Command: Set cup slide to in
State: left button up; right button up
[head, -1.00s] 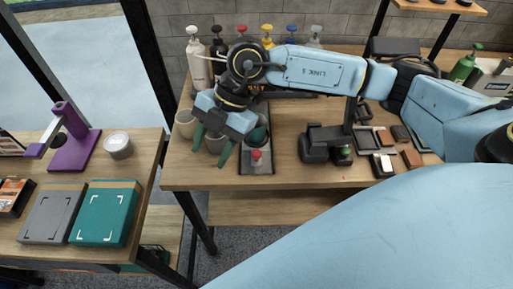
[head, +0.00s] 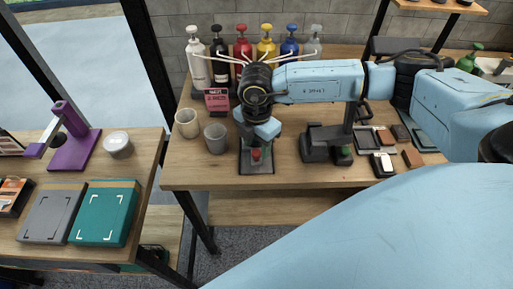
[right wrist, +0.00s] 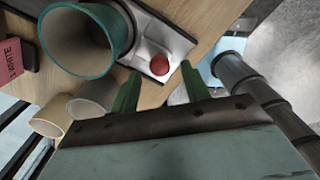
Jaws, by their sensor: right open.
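A dark device with a red button (head: 256,154) stands near the table's front edge; in the right wrist view the red button (right wrist: 159,64) sits on its pale metal part (right wrist: 155,42). A teal-rimmed cup (right wrist: 85,42) appears beside that metal part in the right wrist view; my gripper hides it in the head view. My right gripper (right wrist: 160,88) is open and empty, its green fingertips apart, with the button showing between and beyond them. In the head view its pale blue body is over the device and the fingertips are hidden. My left gripper is in neither view.
A cream cup (head: 187,123) and a grey cup (head: 215,138) stand left of the device. A pink sign (head: 216,99) and several pump bottles (head: 243,45) are behind. A black stand (head: 318,143) is to the right. Bare table lies at the front left.

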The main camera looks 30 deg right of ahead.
jog(key=shift+f, duration=1.1)
grip_shut()
